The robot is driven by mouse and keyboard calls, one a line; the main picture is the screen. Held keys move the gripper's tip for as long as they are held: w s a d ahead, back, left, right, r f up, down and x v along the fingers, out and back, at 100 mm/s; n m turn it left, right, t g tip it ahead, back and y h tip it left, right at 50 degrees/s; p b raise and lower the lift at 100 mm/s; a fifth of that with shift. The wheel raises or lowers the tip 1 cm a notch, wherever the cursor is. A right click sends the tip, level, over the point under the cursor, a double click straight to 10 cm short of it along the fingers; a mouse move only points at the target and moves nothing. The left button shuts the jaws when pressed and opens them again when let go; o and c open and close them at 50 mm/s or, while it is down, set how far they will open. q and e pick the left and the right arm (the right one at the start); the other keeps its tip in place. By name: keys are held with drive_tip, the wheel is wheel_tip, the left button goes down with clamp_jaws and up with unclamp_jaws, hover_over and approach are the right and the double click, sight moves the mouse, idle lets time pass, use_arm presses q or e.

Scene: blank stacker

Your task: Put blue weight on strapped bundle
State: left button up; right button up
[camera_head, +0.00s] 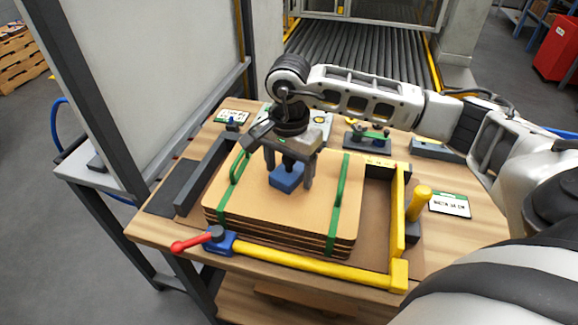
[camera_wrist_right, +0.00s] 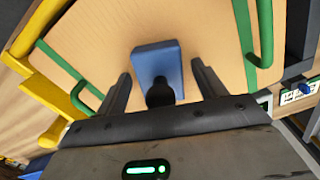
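The blue weight (camera_head: 286,178) is a blue block with a dark knob on top. It appears to rest on the top cardboard sheet of the strapped bundle (camera_head: 250,217), near its middle. The bundle is a stack of brown sheets with two green straps. My right gripper (camera_head: 289,172) is over the weight, pointing down, with one finger on each side. In the right wrist view the weight (camera_wrist_right: 158,62) shows its knob between the open fingers, with a gap on both sides. My left gripper is not in view.
A yellow frame bar (camera_head: 310,265) with a red-handled blue clamp (camera_head: 219,241) borders the bundle in front. A yellow upright handle (camera_head: 419,202) and a label card (camera_head: 449,204) are on the right. A dark rail (camera_head: 203,175) runs along the left. A roller conveyor (camera_head: 352,60) lies behind.

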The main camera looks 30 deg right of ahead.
wheel_tip(320, 180, up, 12)
drive_tip(key=shift+r+b, duration=0.2)
drive_tip(key=shift+b, duration=0.45)
idle(0.3)
